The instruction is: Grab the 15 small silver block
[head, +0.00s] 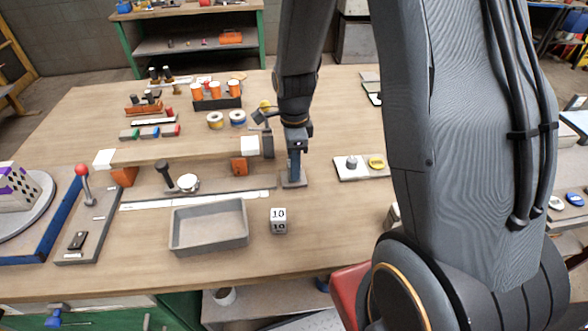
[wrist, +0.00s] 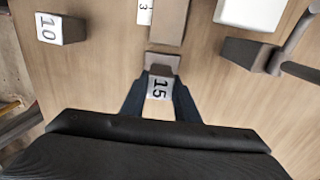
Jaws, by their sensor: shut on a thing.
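The small silver block marked 15 (wrist: 160,88) sits between the two dark fingers of my gripper (wrist: 160,98) in the wrist view. The fingers are closed against its sides, and its numbered face is toward the camera. In the head view my gripper (head: 293,180) points down at the middle of the wooden table, and I cannot make out the block there. A similar silver block marked 10 (head: 278,220) stands apart on the table, in front of my gripper. It also shows at upper left in the wrist view (wrist: 60,29).
A grey tray (head: 208,247) lies left of the 10 block. A wooden beam (head: 180,153) on orange supports stands left of my gripper. A white plate with a knob and a yellow disc (head: 361,175) lies to the right. The table front right of the 10 block is clear.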

